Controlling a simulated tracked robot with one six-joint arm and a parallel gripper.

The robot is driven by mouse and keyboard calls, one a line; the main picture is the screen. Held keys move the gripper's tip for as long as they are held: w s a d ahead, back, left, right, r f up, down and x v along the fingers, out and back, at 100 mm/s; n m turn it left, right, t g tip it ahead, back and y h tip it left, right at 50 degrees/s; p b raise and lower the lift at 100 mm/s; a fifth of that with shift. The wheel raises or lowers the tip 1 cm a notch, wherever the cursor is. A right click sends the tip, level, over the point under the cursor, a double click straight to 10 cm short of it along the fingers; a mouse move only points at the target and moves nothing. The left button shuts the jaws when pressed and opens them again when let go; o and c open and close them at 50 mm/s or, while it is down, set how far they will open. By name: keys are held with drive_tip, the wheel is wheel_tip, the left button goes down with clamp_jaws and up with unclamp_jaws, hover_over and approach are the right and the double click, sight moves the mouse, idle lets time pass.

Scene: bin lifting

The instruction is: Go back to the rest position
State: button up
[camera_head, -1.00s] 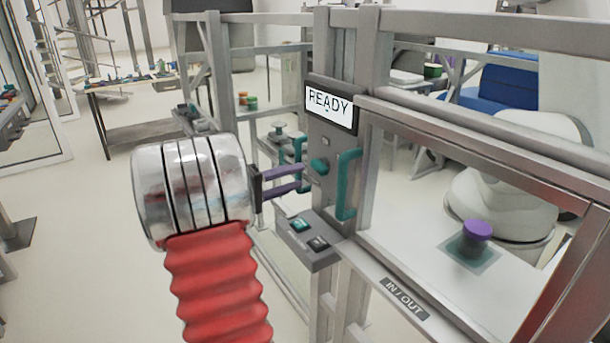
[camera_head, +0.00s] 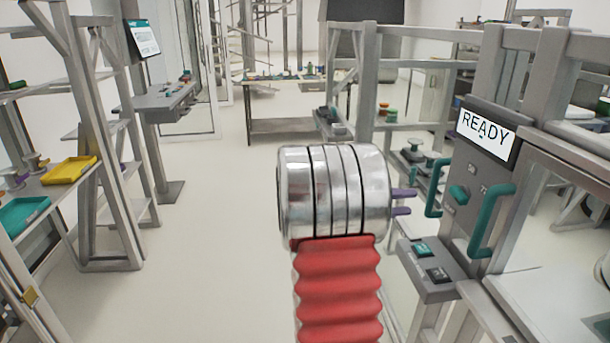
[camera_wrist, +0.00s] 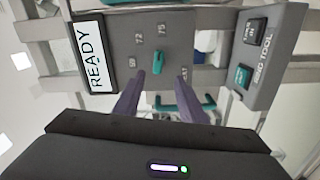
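My gripper (camera_head: 404,202) is just right of the middle in the head view, at the end of my silver wrist and red sleeve. Its purple fingers point right, toward the control panel. In the wrist view my gripper (camera_wrist: 155,92) shows two purple fingers spread apart with nothing between them. The grey panel (camera_head: 482,172) has a lit READY screen (camera_head: 485,135), a teal knob (camera_head: 459,194) and teal handles (camera_head: 491,221). The knob also shows in the wrist view (camera_wrist: 158,62), beyond the gap between the fingertips. The fingers look apart from the panel.
A small box with two buttons (camera_head: 432,268) juts out below the panel. A shelf rack at left holds a yellow tray (camera_head: 70,170) and a teal tray (camera_head: 24,214). A table (camera_head: 290,126) stands at the back. The floor (camera_head: 195,240) between rack and panel is clear.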

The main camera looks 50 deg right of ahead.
idle(0.3)
drive_tip(key=s+a+f+n+t+y, duration=0.2)
drive_tip(key=a+f+n+y, duration=0.15)
drive_tip(key=f, duration=0.45)
drive_tip(key=w+a+f+n+t+y, duration=0.1)
drive_tip(key=a+f+t+y, duration=0.15)
drive_tip(key=a, duration=0.35)
drive_tip(key=w+a+f+t+y, duration=0.1)
drive_tip(key=w+a+f, duration=0.15)
drive_tip(key=a, duration=0.45)
drive_tip(key=w+a+n+t+y, duration=0.1)
drive_tip(key=w+a+t+y, duration=0.15)
drive_tip(key=a, duration=0.75)
drive_tip(key=w+a+n+t+y, duration=0.1)
drive_tip(key=w+a+n+t, duration=0.2)
drive_tip(key=a, duration=0.7)
drive_tip(key=a+r+n+t+y, duration=0.1)
drive_tip(key=a+r+t, duration=0.2)
drive_tip(key=a, duration=0.5)
drive_tip(key=a+r+n+t+y, duration=0.1)
drive_tip(key=a+r+t+y, duration=0.1)
drive_tip(key=a+r, duration=0.3)
drive_tip(key=a+t, duration=0.1)
drive_tip(key=a, duration=0.2)
drive_tip(key=shift+s+a, duration=0.2)
drive_tip(key=shift+a, duration=0.05)
